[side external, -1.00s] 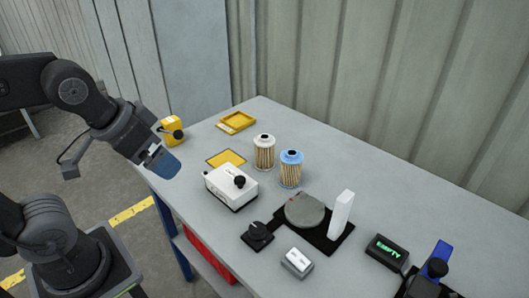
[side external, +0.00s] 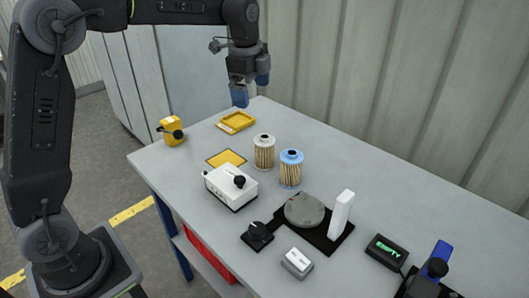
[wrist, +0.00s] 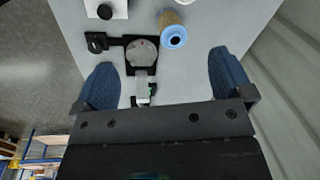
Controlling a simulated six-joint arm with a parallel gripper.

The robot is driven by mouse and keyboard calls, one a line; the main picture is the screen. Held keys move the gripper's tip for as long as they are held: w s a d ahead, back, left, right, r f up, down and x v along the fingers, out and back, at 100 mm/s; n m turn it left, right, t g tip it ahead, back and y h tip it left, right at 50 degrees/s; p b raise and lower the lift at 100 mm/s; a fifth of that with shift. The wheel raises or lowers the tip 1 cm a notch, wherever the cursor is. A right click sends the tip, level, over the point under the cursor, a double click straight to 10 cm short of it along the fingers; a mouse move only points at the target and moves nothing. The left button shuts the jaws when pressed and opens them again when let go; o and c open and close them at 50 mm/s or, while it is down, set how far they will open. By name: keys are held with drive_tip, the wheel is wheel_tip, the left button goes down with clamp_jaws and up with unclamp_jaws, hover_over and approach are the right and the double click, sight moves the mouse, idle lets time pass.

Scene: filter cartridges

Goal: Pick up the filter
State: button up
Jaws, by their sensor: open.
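Two pleated filter cartridges stand upright on the grey table, one with a white cap (side external: 264,153) and one with a blue cap (side external: 291,170). The blue-capped one also shows near the top of the wrist view (wrist: 172,32); a pale edge beside it is cut off by the frame. My gripper (side external: 238,96) is above the far end of the table, near the yellow tray and apart from both cartridges. In the wrist view its two blue fingers are spread wide with nothing between them at the tips (wrist: 165,80).
A yellow tray (side external: 236,122), yellow square (side external: 226,158) and yellow device (side external: 173,131) lie at the far left. A white box (side external: 230,188) is left of the cartridges. A grey disc (side external: 303,210) and white upright block (side external: 341,215) stand nearer, with a display reading EMPTY (side external: 387,250).

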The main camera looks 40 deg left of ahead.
sight(265, 136)
drive_tip(key=w+a+f+m, duration=0.1)
drive_tip(key=w+f, duration=0.1)
drive_tip(key=f, duration=0.3)
drive_tip(key=w+a+f+m+g, duration=0.1)
drive_tip(key=w+f+m, duration=0.1)
drive_tip(key=f, duration=0.3)
drive_tip(key=w+f+m, duration=0.2)
drive_tip(key=w+f, duration=0.2)
drive_tip(key=f, duration=0.1)
drive_tip(key=shift+a+f+g, duration=0.3)
drive_tip(key=shift+a+f, duration=0.05)
drive_tip(key=shift+a, duration=0.05)
drive_tip(key=shift+s+a+f, duration=0.1)
drive_tip(key=shift+s+f, duration=0.1)
drive_tip(key=shift+f, duration=1.35)
drive_tip(key=shift+s+f, duration=0.15)
drive_tip(key=shift+f, duration=1.4)
drive_tip(key=c, duration=1)
drive_tip(key=shift+c, duration=0.3)
drive_tip(key=shift+r, duration=0.2)
